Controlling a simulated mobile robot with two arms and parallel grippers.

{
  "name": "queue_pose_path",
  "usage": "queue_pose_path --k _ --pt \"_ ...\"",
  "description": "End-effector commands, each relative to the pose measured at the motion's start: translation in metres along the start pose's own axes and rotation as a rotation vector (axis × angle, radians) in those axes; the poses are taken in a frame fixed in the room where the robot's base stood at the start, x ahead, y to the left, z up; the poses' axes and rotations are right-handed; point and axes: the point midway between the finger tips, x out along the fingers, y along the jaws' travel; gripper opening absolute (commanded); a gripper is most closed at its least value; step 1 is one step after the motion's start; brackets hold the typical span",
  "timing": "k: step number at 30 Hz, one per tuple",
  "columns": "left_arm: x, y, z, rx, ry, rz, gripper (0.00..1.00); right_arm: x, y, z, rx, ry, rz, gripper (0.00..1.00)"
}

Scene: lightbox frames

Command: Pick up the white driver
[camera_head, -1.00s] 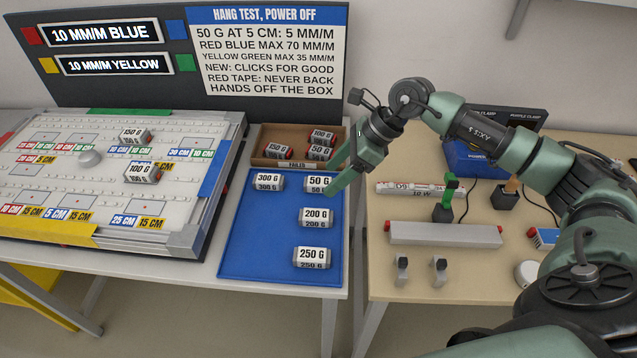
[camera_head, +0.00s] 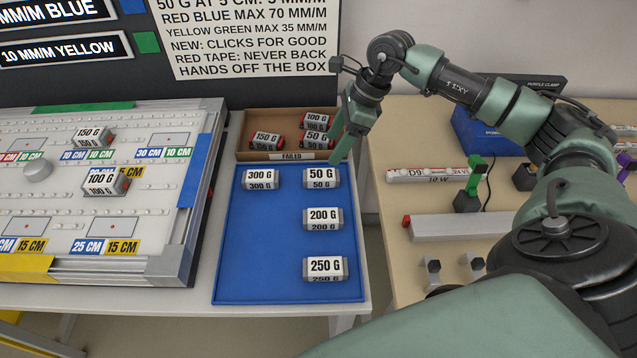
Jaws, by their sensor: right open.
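The white driver (camera_head: 430,174) is a long slim white bar with red on it, marked D9, 10 W and 24 V. It lies flat on the wooden table to the right, behind a long grey bar. My right gripper (camera_head: 343,150) points down and is open. It appears left of the driver, near the right end of the failed tray and just above the 50 G weight (camera_head: 321,178) in the picture, with nothing seen between its fingers. Its height above the table is hard to tell. My left gripper is out of view.
A green-topped clip on a black block (camera_head: 467,202) stands at the driver's right end. The grey bar (camera_head: 460,227) lies in front. A blue box (camera_head: 490,135) stands behind. A blue mat (camera_head: 275,225) with several weights and the failed tray (camera_head: 240,153) are left of a table gap.

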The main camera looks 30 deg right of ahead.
Motion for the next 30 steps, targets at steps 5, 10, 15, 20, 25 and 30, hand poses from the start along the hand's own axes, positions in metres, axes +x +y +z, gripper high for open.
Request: queue_pose_path --k 5,10,15,20,25,30 --pt "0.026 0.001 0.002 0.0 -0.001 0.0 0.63 0.024 0.0 -0.01 0.0 -0.001 0.0 0.64" --pt "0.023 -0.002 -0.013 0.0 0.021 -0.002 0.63 0.034 0.001 -0.009 0.001 -0.001 0.002 0.64" --pt "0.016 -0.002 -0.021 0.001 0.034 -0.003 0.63 0.051 0.001 -0.009 0.001 -0.001 0.003 0.64" --pt "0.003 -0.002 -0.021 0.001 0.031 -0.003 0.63 0.072 0.004 -0.012 0.001 -0.001 0.005 0.64" --pt "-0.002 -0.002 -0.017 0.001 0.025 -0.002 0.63 0.096 0.003 -0.013 0.002 -0.001 0.002 0.64" --pt "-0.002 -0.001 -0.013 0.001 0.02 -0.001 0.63 0.102 0.003 -0.014 0.0 -0.001 0.0 0.64"
